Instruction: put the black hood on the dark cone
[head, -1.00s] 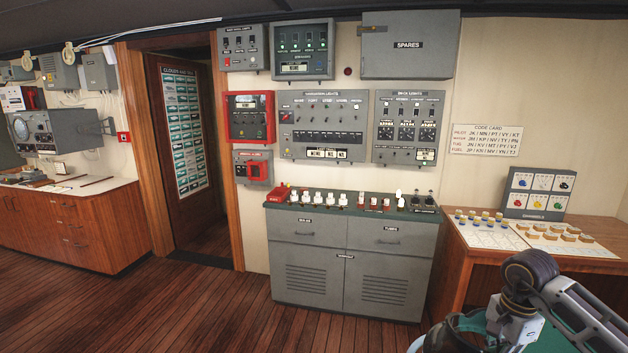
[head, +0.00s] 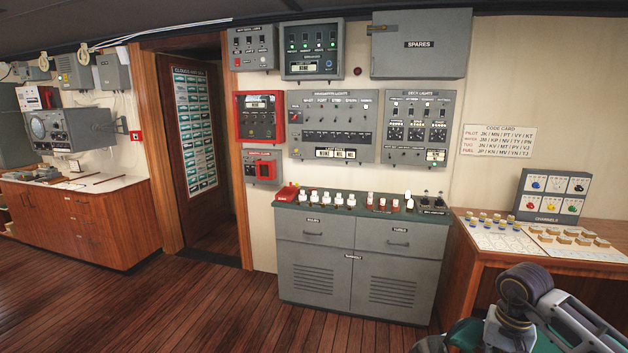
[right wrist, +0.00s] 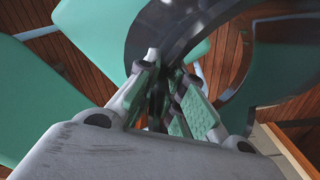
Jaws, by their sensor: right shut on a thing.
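In the right wrist view my right gripper (right wrist: 166,76) is shut on a dark, glossy, curved thing (right wrist: 158,30), which looks like the black hood. The curved thing fills the upper middle and right of that view; its full shape is cut off. In the head view my right arm comes in at the lower right, and its fingers are not shown clearly. Two small dark pieces (head: 433,199) stand at the right end of the cabinet top; they are too small to tell whether one is the dark cone. My left gripper is not in view.
A grey cabinet (head: 354,262) stands against the wall, with white and red pieces (head: 345,199) along its top. A wooden table (head: 490,262) with cards and a channels box (head: 553,195) is at right. A wooden counter (head: 80,215) is at left. The floor between is clear.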

